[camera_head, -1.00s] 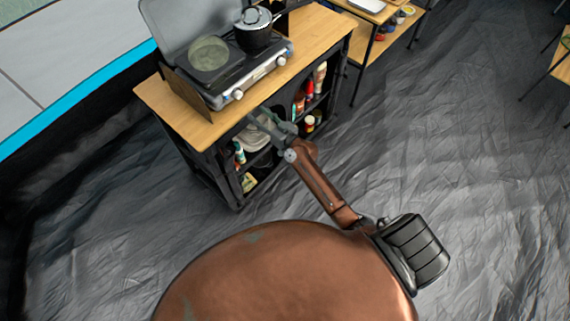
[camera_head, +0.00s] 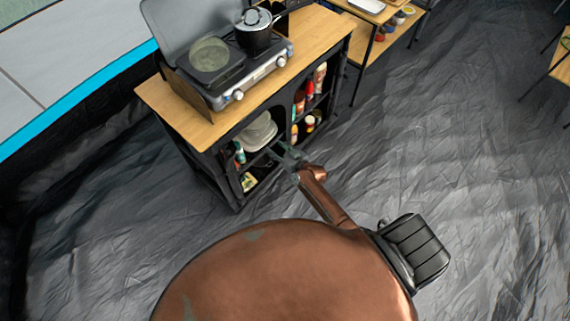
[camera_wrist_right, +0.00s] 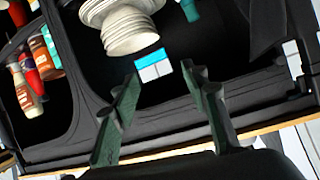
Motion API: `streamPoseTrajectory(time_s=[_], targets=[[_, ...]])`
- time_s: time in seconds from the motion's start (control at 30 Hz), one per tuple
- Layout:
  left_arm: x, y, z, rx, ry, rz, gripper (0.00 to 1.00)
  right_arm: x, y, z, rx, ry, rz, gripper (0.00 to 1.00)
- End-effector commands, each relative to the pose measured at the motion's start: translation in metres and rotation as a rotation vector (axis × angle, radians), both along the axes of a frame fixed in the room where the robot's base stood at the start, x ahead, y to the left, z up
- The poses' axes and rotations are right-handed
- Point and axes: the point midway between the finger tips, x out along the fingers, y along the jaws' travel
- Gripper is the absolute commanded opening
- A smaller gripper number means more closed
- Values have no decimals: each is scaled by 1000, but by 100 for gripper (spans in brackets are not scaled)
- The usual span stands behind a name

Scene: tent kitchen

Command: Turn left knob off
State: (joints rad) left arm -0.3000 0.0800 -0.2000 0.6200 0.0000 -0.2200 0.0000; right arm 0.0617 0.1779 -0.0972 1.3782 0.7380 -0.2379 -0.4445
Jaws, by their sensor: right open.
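The camping stove (camera_head: 262,75) sits on the wooden counter with its lid raised. Its left knob (camera_head: 238,95) and right knob (camera_head: 281,61) are on the front panel; how the left knob is turned is too small to tell. My right gripper (camera_head: 279,152) is below the counter edge, in front of the open shelves and clear of both knobs. In the right wrist view its two fingers (camera_wrist_right: 160,76) are spread with nothing between them, and neither knob shows there. My left gripper is not in view.
A dark pot (camera_head: 254,40) stands on the right burner and a greenish round pan (camera_head: 209,54) on the left. Stacked white dishes (camera_wrist_right: 132,30) and bottles (camera_wrist_right: 27,90) fill the shelves. The wooden counter edge (camera_head: 190,130) overhangs my gripper. The floor in front is clear.

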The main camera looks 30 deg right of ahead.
Motion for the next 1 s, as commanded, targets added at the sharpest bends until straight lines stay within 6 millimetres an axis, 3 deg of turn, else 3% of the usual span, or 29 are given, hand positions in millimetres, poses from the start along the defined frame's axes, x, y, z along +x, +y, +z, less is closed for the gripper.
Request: streamPoseTrajectory(time_s=[0.3, 0.5, 1.0], targets=[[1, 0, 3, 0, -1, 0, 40, -34, -8, -48, -26, 94, -14, 41], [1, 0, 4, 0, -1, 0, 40, -49, -12, -67, -37, 132, -18, 41], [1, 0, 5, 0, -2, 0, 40, -54, -13, -73, -42, 144, -20, 41]])
